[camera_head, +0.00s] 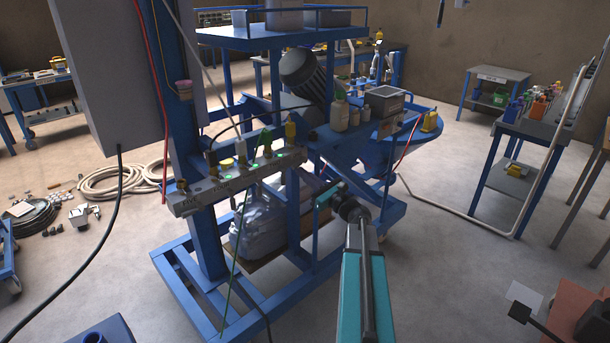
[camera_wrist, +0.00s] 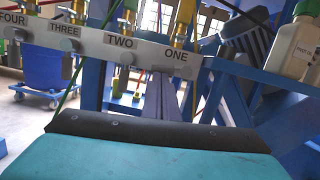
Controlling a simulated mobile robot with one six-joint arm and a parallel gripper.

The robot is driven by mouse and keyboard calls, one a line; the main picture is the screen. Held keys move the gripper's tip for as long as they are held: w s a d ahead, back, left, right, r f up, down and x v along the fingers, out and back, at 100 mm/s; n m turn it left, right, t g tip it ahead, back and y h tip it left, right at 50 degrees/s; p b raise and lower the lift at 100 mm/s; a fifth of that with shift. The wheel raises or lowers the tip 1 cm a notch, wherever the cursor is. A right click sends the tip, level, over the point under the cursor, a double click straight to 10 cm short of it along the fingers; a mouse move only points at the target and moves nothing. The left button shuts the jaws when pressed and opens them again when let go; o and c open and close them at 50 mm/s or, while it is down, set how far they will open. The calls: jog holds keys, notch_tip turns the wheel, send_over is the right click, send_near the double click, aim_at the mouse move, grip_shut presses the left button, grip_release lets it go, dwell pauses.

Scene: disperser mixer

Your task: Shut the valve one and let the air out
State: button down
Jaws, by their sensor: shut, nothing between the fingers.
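The valve bar (camera_head: 235,182) is a grey manifold on a blue frame, left of centre in the head view. In the wrist view the bar (camera_wrist: 92,46) reads FOUR, THREE, TWO, ONE from left to right. Valve one (camera_wrist: 184,22) is a yellow and brass fitting above the ONE label, cut off by the top edge. It appears to be the yellow fitting at the bar's right end in the head view (camera_head: 290,131). My gripper (camera_wrist: 163,92) is shut and empty, just below the bar between TWO and ONE. Its fingertips are hard to make out in the head view.
Bottles (camera_head: 340,112) stand on the blue machine right of the bar, one also in the wrist view (camera_wrist: 296,48). A plastic-wrapped bundle (camera_head: 262,225) lies below the bar. Thin hoses and cables hang around the frame. Open floor (camera_head: 450,270) lies to the right.

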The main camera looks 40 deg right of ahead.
jog(key=f+b+v, duration=0.2)
jog(key=b+v, duration=0.1)
jog(key=v, duration=0.9)
jog(key=shift+d+f+b, duration=0.3)
jog(key=shift+d+f, duration=0.05)
jog(key=shift+f, duration=0.05)
jog(key=c, duration=2.5)
grip_release()
jog(key=shift+s, duration=0.1)
